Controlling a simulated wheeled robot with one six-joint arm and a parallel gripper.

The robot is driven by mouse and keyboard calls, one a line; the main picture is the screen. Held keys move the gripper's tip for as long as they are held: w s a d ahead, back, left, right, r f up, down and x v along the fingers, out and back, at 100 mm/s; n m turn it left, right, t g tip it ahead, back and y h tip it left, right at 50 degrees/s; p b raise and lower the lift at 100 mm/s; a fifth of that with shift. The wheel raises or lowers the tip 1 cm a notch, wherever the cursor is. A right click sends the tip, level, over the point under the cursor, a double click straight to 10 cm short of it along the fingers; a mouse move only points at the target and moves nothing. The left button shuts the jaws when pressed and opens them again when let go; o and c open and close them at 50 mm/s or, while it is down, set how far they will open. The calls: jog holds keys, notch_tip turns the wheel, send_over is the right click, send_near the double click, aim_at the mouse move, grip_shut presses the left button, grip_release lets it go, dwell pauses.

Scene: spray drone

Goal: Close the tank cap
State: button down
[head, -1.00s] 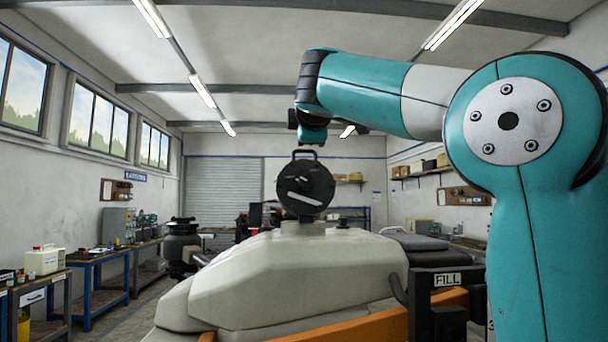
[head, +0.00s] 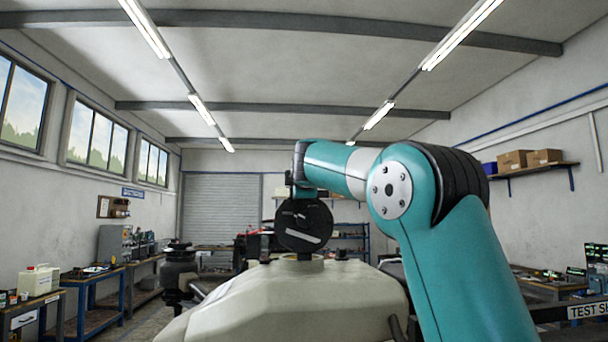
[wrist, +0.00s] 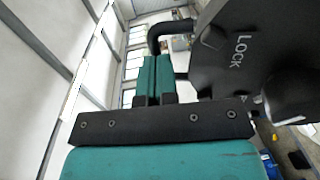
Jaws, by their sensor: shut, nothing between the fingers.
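The tank cap (head: 303,226) is a black round lid that stands upright, open, above the neck (head: 300,264) of the pale tank (head: 290,295). In the wrist view the cap (wrist: 245,55) fills the upper right, with the word LOCK on its face. A bent black handle (wrist: 168,30) sticks out from its edge. My gripper (wrist: 153,62) is shut and empty, its teal fingers together beside the cap and close to the handle. I cannot tell whether they touch it. In the head view my wrist is at the cap's top edge, and the fingertips cannot be made out.
Workbenches (head: 92,285) line the left wall. A dark rounded unit (head: 180,272) stands left of the tank. A wall shelf with cardboard boxes (head: 515,160) is on the right. The air above the tank, left of the cap, is clear.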

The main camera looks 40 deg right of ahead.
jog(key=shift+w+d, duration=0.1)
jog(key=shift+w, duration=0.05)
dwell(0.3)
jog(key=shift+w+d+r+g+p, duration=0.1)
jog(key=shift+w+d+g+p, duration=0.2)
jog(key=shift+p, duration=0.5)
jog(key=w+d+f+g+y+p, duration=0.4)
jog(key=w+d+f+p, duration=0.4)
jog(key=w+f+p, duration=0.3)
jog(key=shift+f+g+p, duration=0.15)
jog(key=shift+g+p, duration=0.65)
jog(key=shift+p, duration=1.4)
jog(key=shift+w, duration=0.15)
